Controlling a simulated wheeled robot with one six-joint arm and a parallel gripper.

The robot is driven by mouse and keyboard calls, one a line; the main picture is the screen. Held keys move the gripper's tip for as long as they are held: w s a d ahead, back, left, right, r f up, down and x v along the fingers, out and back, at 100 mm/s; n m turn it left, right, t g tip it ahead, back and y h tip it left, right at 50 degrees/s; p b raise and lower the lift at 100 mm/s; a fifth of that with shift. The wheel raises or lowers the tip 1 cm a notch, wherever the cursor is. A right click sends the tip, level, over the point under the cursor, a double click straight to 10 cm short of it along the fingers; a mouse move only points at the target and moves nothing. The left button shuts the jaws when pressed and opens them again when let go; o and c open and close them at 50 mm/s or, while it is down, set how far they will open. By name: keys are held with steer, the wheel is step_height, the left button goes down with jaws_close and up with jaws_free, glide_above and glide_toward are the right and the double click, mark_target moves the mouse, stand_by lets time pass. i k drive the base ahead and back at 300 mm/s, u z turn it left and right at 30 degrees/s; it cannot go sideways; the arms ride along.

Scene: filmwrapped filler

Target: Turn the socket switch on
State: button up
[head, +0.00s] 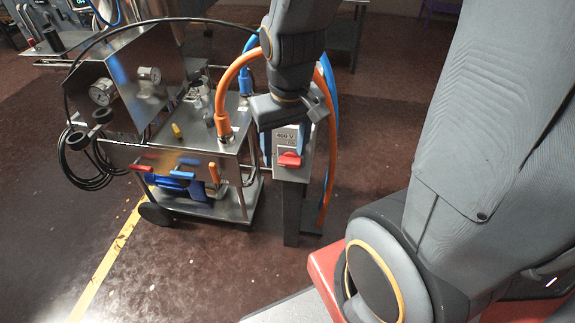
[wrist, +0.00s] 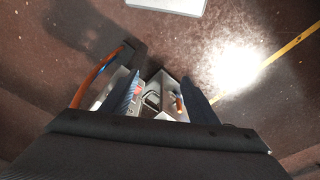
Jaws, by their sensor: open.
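The socket box (head: 291,173) is a grey unit on a dark post, marked 400 V. Its red switch (head: 289,160) sits on the front face below the marking, with its handle lying roughly sideways. My gripper (head: 289,128) is just above the switch, pointing down in front of the box's upper part, which it partly hides. In the wrist view my gripper (wrist: 160,82) has its two dark blue fingers spread with nothing held. There the red switch (wrist: 138,89) shows small beside the left finger, between the fingers. I cannot see any contact.
A steel wheeled cart (head: 196,150) with gauges and coloured valve handles stands left of the box. Orange (head: 326,95) and blue hoses curve around my wrist. Black cables (head: 85,165) hang at the cart's left. Floor (head: 180,275) in front is clear, with a yellow line (head: 110,258).

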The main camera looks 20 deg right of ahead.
mark_target(289, 160)
steer(key=u, duration=0.8)
steer(key=k, duration=0.8)
steer(key=z, duration=0.75)
